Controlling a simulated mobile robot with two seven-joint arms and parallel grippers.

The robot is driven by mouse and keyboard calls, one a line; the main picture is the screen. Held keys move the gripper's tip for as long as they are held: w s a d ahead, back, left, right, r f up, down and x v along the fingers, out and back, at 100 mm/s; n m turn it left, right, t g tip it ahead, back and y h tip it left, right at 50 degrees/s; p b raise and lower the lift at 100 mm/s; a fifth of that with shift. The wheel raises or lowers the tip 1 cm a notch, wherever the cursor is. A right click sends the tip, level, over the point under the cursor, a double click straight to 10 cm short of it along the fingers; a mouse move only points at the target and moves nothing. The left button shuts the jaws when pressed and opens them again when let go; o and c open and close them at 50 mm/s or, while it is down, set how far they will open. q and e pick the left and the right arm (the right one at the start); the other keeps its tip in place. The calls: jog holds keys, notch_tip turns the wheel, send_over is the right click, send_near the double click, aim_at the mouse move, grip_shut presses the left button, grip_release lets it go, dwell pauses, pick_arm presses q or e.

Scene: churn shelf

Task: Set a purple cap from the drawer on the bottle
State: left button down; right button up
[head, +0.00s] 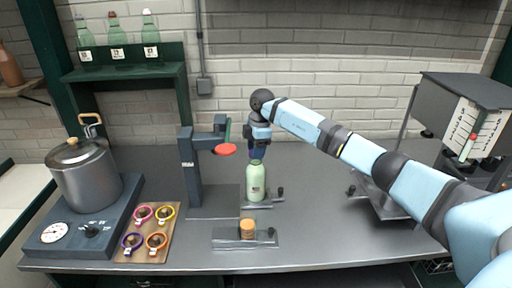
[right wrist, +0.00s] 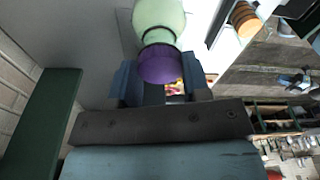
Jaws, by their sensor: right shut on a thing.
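The pale green bottle (head: 256,182) stands upright on the bench in a small grey fixture, and its shoulder and neck also show in the right wrist view (right wrist: 160,17). My right gripper (head: 258,152) is directly above the bottle, pointing down. It is shut on the purple cap (right wrist: 160,64), which sits between its fingers in the right wrist view. The cap is in line with the bottle's mouth and appears to touch it; whether it is fully seated I cannot tell. In the head view the gripper mostly hides the cap. My left gripper and the drawer are not in view.
A dark stand with a red disc (head: 225,149) is just left of the bottle. A cork-coloured cylinder (head: 247,229) stands in front. A board with several coloured rings (head: 149,231) and a pot (head: 85,176) are at left. A grey machine (head: 466,112) stands at right.

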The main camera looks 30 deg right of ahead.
dwell(0.3)
jog(key=o, duration=1)
jog(key=shift+c, duration=0.9)
jog(key=shift+r+p, duration=2.7)
jog(key=shift+r, duration=0.85)
jog(key=shift+f, duration=0.1)
